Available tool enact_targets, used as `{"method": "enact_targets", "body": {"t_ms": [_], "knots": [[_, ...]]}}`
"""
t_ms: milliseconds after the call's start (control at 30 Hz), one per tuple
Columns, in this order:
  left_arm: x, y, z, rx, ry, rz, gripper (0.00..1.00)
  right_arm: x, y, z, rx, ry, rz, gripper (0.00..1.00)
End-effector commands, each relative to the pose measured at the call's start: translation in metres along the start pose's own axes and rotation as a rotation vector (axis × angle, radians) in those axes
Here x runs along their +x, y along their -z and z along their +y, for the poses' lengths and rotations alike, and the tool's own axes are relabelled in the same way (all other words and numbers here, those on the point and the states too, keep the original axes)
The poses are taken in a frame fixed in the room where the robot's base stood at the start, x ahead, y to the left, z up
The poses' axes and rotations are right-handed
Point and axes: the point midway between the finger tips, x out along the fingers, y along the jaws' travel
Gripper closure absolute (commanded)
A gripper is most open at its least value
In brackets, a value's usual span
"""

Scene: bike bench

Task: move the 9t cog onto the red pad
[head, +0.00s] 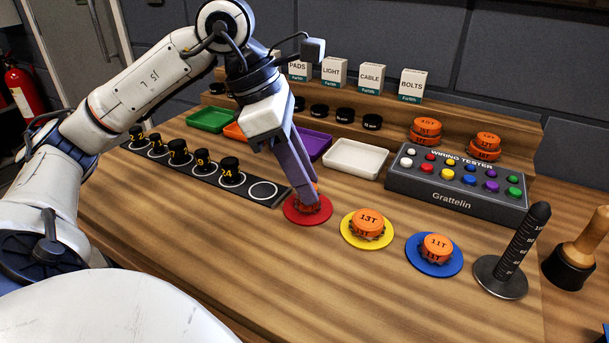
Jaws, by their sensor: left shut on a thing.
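The red pad (289,210) lies on the bench, left of the yellow pad (346,233). An orange cog (309,209) with dark teeth is at the red pad, and its label is hidden by my fingers. My left gripper (309,200) points down over the red pad and is shut on this cog. The cog looks at or very near the pad surface; I cannot tell whether it touches. An orange cog marked 13T (369,222) sits on the yellow pad. One marked 11T (437,246) sits on the blue pad (413,255). My right gripper is not in view.
A black strip (207,178) with numbered black pieces runs left of the red pad. A wiring tester (450,199), a white tray (355,160) and stacked orange cogs (426,130) stand behind. A black graduated post (517,250) stands at right. The front bench is clear.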

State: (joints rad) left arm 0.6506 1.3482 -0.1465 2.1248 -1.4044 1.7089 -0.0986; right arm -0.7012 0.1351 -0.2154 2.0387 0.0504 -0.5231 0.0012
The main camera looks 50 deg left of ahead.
Motion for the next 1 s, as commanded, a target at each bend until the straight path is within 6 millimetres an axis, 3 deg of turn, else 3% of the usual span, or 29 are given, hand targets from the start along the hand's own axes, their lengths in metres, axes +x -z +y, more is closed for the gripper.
{"method": "enact_targets", "body": {"t_ms": [167, 200, 300, 667, 767, 1000], "knots": [[0.004, 0.002, 0.0, -0.001, 0.0, 0.0, 0.94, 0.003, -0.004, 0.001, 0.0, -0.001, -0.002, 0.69], [0.003, 0.001, 0.0, -0.001, 0.0, 0.0, 0.67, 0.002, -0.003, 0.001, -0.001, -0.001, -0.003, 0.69], [0.002, 0.001, 0.0, -0.001, 0.001, 0.0, 0.53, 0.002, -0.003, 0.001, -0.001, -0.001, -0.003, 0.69], [-0.003, -0.002, 0.0, -0.001, 0.001, -0.001, 0.53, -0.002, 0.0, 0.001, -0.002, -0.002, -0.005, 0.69], [-0.016, -0.002, 0.001, -0.002, -0.003, -0.003, 0.53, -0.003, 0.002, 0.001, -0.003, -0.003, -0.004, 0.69], [-0.07, -0.002, 0.001, -0.002, -0.003, -0.004, 0.53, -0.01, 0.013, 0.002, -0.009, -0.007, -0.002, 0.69]]}}
